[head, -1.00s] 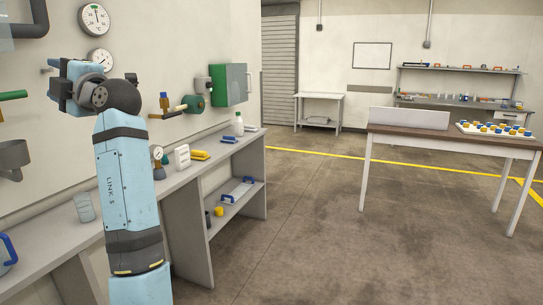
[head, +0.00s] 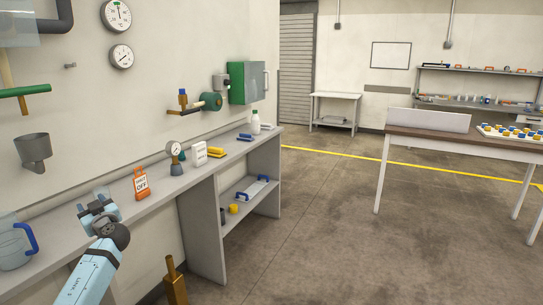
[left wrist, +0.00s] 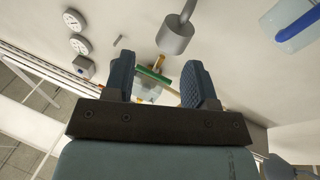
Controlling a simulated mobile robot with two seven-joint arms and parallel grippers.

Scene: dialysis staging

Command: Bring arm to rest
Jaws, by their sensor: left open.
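My left arm comes in low at the left of the head view. Its light blue forearm (head: 92,270) slopes up to a dark wrist joint (head: 117,236). My left gripper (head: 97,206) is at the far end, over or in front of the grey wall bench (head: 165,192). In the left wrist view the two dark ribbed fingers (left wrist: 158,78) stand wide apart with nothing held between them. The wall fittings behind them are at a distance. My right gripper is in neither view.
A clear jug with a blue handle (head: 14,246) stands left of the gripper. An orange OFF sign (head: 141,184) and a gauge on a stand (head: 174,158) are along the bench. A brass-coloured piece (head: 175,284) rises at the bottom. Open floor (head: 320,220) lies to the right.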

